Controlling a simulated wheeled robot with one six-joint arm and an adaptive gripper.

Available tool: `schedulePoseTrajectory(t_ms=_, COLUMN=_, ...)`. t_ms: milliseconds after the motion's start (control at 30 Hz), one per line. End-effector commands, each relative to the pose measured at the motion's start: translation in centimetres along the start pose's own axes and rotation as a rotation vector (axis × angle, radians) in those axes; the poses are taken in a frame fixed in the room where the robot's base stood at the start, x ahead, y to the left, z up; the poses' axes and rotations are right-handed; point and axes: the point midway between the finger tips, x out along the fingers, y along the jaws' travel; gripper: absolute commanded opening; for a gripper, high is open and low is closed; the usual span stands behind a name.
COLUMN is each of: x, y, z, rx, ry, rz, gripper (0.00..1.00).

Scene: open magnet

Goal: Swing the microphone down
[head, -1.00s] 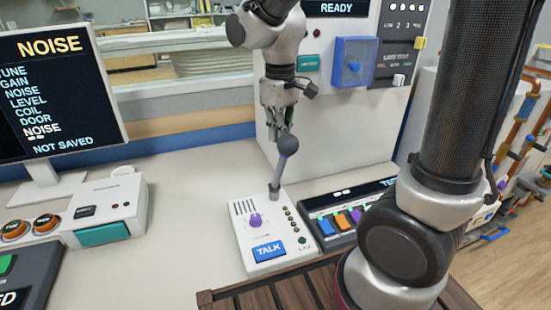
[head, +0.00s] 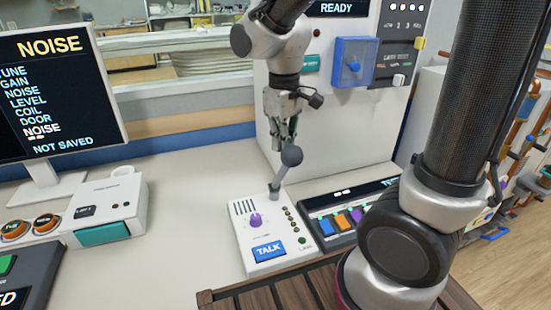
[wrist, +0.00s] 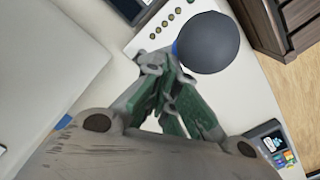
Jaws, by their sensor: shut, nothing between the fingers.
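The microphone (head: 291,157) has a dark round head on a short grey stem that rises from the back of the white talk box (head: 262,225). The stem leans a little to the right in the head view. My gripper (head: 283,146) points down just behind the microphone head, fingers shut and empty. In the wrist view my shut fingertips (wrist: 158,65) are right beside the dark microphone head (wrist: 207,42); I cannot tell whether they touch it. The talk box has a purple knob and a blue TALK button (head: 269,250).
A button panel (head: 345,212) with coloured keys stands right of the talk box. A white cabinet (head: 345,125) with a blue box is behind. A monitor (head: 55,90) and a white box with a teal button (head: 104,233) are left. Counter between them is clear.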

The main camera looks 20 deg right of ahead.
Motion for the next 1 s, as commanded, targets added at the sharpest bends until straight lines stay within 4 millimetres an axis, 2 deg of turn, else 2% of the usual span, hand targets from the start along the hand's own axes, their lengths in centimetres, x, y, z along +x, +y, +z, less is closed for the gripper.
schedulePoseTrajectory(t_ms=700, x=2.1, y=-1.5, z=2.6, rx=-0.001, ry=-0.001, rz=0.000, gripper=0.00)
schedulePoseTrajectory(t_ms=1000, x=2.5, y=-1.8, z=3.1, rx=-0.001, ry=-0.001, rz=0.000, gripper=0.00)
